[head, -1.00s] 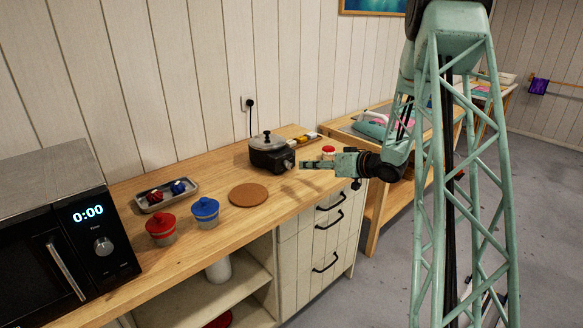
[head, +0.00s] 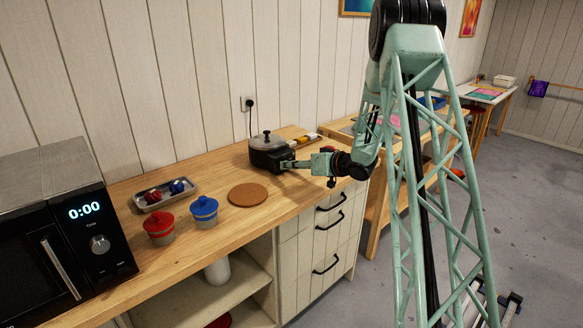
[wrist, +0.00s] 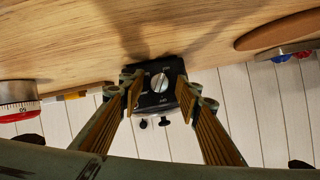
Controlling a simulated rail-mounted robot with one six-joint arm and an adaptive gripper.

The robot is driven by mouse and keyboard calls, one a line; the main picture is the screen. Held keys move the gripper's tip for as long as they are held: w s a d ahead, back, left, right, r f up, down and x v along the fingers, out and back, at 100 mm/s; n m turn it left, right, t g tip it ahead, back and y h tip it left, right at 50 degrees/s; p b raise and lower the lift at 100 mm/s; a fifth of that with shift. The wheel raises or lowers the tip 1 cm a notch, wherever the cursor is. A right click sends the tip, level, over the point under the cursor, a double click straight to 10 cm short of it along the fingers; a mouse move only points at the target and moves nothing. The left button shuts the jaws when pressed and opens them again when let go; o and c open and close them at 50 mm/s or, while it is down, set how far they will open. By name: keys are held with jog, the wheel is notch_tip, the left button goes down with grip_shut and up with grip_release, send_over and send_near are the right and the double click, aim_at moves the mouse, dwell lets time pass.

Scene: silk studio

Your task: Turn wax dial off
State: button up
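The wax melter (head: 265,158) is a black pot with a clear lid on the wooden counter near the wall. Its round silver dial (wrist: 159,82) is on the black front face in the wrist view, with small markings too fine to read. My gripper (head: 284,165) reaches the front of the melter from the right in the head view and hides the dial there. In the wrist view my gripper (wrist: 160,92) is open, one finger on each side of the dial, with gaps between the fingers and the knob. I cannot tell whether the fingertips touch the black face.
A cork mat (head: 248,195) lies left of the melter. A red-and-white timer (wrist: 17,100) is beside my gripper. The counter between mat and front edge is clear.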

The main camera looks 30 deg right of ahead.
dwell(0.3)
jog(key=c, duration=0.9)
jog(key=shift+o, duration=0.2)
jog(key=shift+n+b, duration=0.3)
jog(key=shift+b, duration=0.2)
jog(key=shift+a+n+t+h+b, duration=0.2)
jog(key=shift+n+t+h+b, duration=0.1)
jog(key=shift+n+h+b, duration=1)
jog(key=shift+a+f+n+t+h+b, duration=0.1)
jog(key=shift+n+t+h+b, duration=0.45)
jog(key=shift+n, duration=1.15)
jog(key=shift+a+n+t+h, duration=0.1)
jog(key=shift+n+t+h, duration=0.65)
jog(key=shift+n, duration=0.95)
jog(key=shift+h, duration=0.4)
